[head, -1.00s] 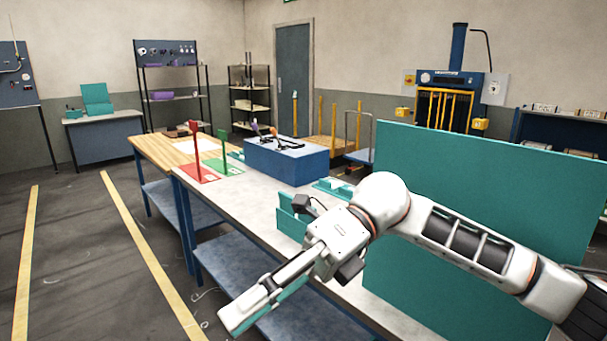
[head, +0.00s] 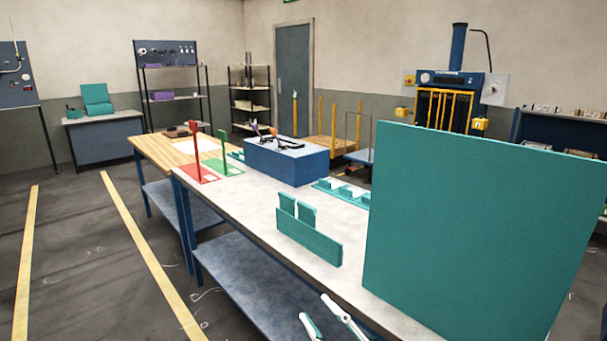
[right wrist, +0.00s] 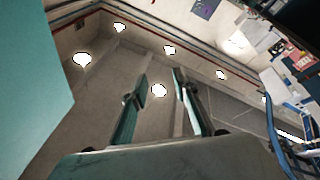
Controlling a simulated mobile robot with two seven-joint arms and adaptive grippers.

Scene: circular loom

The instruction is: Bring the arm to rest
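My right gripper (head: 314,306) shows only by its two finger ends at the bottom edge of the head view, in front of the table. In the right wrist view the same gripper (right wrist: 160,76) has its two fingers apart with nothing between them. Behind them are the ceiling and its round lights, so the gripper points upward. The rest of the right arm is out of the head view. My left gripper is in neither view.
The long white-topped table (head: 240,206) carries a teal slotted holder (head: 308,236), a large upright teal panel (head: 480,230), a blue box (head: 285,163), and red (head: 197,172) and green (head: 226,167) stands. Open floor lies left of the table.

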